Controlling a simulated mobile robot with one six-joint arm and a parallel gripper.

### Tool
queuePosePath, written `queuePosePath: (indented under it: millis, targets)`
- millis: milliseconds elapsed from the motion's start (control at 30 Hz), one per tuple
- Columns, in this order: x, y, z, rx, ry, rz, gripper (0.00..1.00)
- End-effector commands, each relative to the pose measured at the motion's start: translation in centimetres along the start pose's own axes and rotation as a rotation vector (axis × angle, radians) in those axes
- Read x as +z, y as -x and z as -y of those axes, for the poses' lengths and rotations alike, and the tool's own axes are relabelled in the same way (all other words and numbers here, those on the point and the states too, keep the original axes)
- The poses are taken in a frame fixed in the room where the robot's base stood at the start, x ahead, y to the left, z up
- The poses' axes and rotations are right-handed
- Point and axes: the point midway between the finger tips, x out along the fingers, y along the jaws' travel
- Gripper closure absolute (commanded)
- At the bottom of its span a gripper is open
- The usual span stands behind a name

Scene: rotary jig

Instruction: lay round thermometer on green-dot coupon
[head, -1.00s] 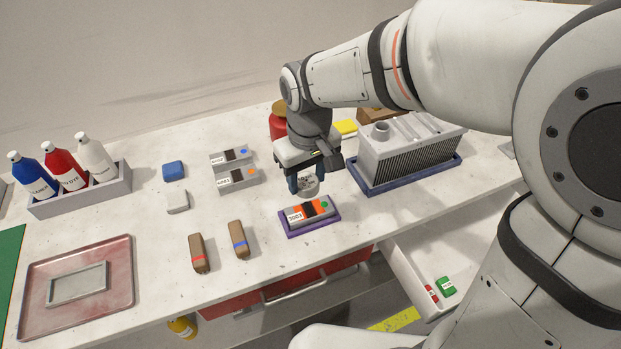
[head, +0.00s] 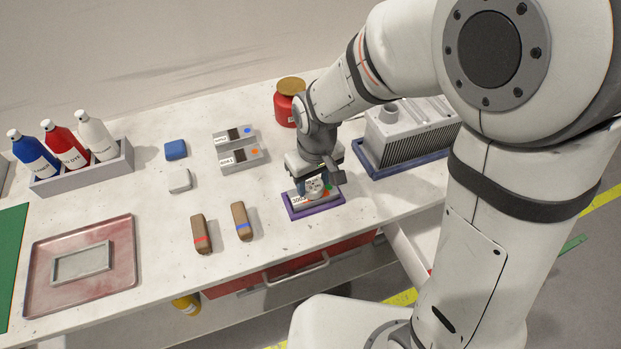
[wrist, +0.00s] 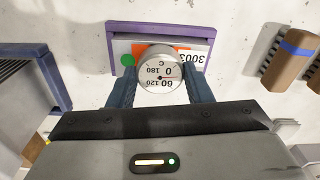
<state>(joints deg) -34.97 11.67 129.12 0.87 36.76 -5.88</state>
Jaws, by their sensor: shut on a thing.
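The round thermometer (wrist: 161,76), a grey disc with a white dial, is between the fingers of my gripper (wrist: 162,88), which is shut on it. In the head view the thermometer (head: 315,187) is over the green-dot coupon (head: 299,200). The coupon, marked 3003 with an orange patch, lies on a purple tray (head: 316,211). In the wrist view the green dot (wrist: 128,60) shows left of the thermometer, and the coupon's middle is hidden behind it. I cannot tell whether the thermometer touches the coupon.
A finned grey block (head: 405,135) in a blue tray stands close right of my gripper. Two more coupons (head: 240,157) lie behind left. Two brown blocks (head: 242,221) lie to the left. A red jar (head: 287,108) stands behind. An open drawer is at the right front.

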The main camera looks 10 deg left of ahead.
Motion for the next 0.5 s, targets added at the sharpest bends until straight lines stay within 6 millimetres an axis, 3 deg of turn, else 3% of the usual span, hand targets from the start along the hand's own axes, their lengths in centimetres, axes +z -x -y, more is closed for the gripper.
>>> queuePosePath:
  millis: [267, 300, 500]
  targets:
    - [-0.01, -0.42, 0.03, 0.000, 0.001, -0.001, 0.78]
    - [-0.02, -0.25, 0.04, 0.000, 0.001, -0.001, 0.51]
    - [-0.02, -0.22, 0.05, 0.000, 0.001, 0.000, 0.35]
